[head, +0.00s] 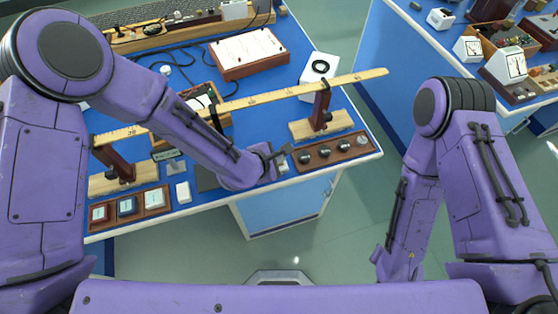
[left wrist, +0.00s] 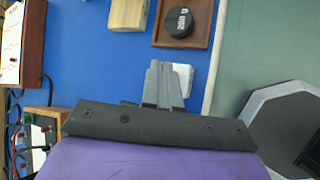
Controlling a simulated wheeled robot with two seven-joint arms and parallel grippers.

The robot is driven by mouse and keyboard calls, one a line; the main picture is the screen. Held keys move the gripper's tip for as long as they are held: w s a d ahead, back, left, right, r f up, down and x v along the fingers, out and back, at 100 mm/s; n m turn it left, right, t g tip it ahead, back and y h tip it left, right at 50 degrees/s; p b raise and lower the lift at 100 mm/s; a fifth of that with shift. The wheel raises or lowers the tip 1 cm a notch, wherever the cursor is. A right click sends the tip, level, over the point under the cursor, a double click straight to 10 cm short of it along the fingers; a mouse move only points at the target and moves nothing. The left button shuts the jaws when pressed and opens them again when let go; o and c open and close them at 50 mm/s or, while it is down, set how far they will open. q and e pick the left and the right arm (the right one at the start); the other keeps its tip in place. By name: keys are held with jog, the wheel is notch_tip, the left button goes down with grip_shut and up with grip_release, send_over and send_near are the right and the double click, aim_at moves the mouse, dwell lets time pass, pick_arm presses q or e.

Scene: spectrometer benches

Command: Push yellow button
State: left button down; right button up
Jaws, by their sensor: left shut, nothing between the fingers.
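I cannot make out a yellow button in either view. My left gripper (head: 278,154) is over the front part of the blue bench, just left of a wooden tray of dark weights (head: 334,152). In the left wrist view its fingers (left wrist: 163,82) are together and empty. A small white block (left wrist: 184,77) lies beside and partly behind the fingertips; its top is partly hidden. My right gripper (head: 384,262) hangs low over the floor at the right, away from the bench, and its fingers are not clear.
A long yellow ruler (head: 250,100) rests across two wooden stands. A tray with several square pieces (head: 128,209) sits at the bench's front left. A red-sided white box (head: 247,52) and a white block with a black ring (head: 319,70) stand behind. Another bench (head: 430,38) is at the right.

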pick_arm(q)
jog(key=shift+f+b, duration=0.35)
jog(key=shift+f, duration=0.1)
dwell(0.4)
dwell(0.3)
jog(key=shift+r+p, duration=0.85)
jog(key=shift+r, duration=0.05)
jog(key=shift+r, duration=0.1)
notch_tip(320, 180, up, 5)
jog(key=p, duration=0.4)
jog(key=shift+p, duration=0.4)
